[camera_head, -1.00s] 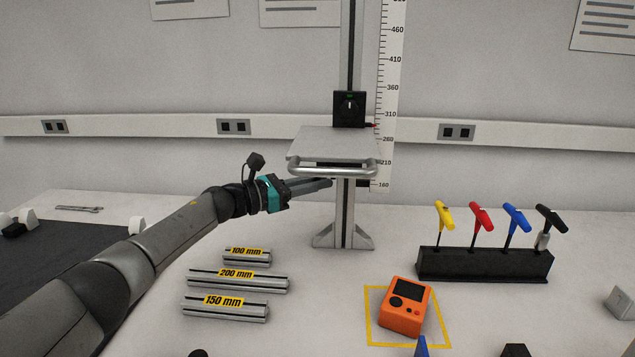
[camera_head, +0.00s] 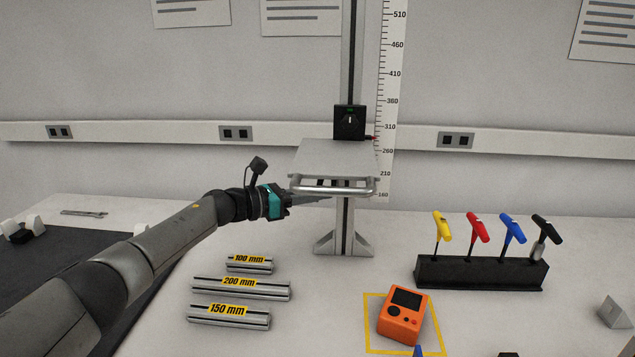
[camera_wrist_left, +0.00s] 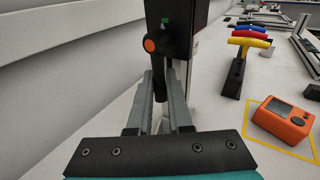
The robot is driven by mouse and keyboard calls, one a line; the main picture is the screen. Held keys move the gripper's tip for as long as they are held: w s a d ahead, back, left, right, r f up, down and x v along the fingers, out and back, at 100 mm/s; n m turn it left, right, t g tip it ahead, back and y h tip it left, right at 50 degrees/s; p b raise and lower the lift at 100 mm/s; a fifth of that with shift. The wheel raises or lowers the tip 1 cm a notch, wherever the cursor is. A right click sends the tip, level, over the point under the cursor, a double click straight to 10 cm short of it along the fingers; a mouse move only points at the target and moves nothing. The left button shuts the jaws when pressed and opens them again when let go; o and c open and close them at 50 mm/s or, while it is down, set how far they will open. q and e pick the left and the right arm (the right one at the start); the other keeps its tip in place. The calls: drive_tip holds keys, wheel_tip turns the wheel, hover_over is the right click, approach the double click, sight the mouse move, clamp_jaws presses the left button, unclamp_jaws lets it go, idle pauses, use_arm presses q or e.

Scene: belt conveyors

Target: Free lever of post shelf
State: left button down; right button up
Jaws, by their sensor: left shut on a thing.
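The post (camera_head: 344,230) stands upright and carries a grey shelf plate (camera_head: 335,158) with a tubular handle (camera_head: 335,189) at its front. A black clamp block (camera_head: 349,123) sits on the post just above the plate. In the left wrist view a black lever (camera_wrist_left: 155,45) with an orange end lies beside a black block (camera_wrist_left: 185,30) with a green mark. My left gripper (camera_head: 318,198) reaches in from the left, below the plate. Its fingers (camera_wrist_left: 163,90) are closed around the lever's lower part; the handle partly hides the tips in the head view. My right gripper is out of view.
Labelled profile pieces (camera_head: 240,288) lie left of the post. A black rack (camera_head: 482,272) with coloured T-handle tools stands at the right. An orange device (camera_head: 403,316) sits in a yellow outline. A ruler (camera_head: 391,100) hangs on the wall behind the post.

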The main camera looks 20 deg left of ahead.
use_arm(q)
drive_tip(key=s+n+g+p, duration=0.1)
drive_tip(key=p, duration=0.2)
drive_tip(key=r+n+g+y+p, duration=0.1)
drive_tip(key=n+p, duration=0.1)
drive_tip(key=p, duration=0.1)
drive_tip(key=shift+s+d+n+g, duration=0.2)
drive_tip(key=shift+s+n+g, duration=0.1)
drive_tip(key=shift+s+g, duration=0.1)
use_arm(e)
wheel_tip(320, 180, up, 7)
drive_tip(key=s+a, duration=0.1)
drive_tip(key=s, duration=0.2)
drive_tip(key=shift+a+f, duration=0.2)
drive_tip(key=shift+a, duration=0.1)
use_arm(q)
drive_tip(key=c, duration=1.1)
unclamp_jaws()
drive_tip(key=shift+f, duration=0.1)
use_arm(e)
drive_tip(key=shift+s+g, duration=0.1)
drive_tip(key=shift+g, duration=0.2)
use_arm(q)
drive_tip(key=shift+v, duration=7.6)
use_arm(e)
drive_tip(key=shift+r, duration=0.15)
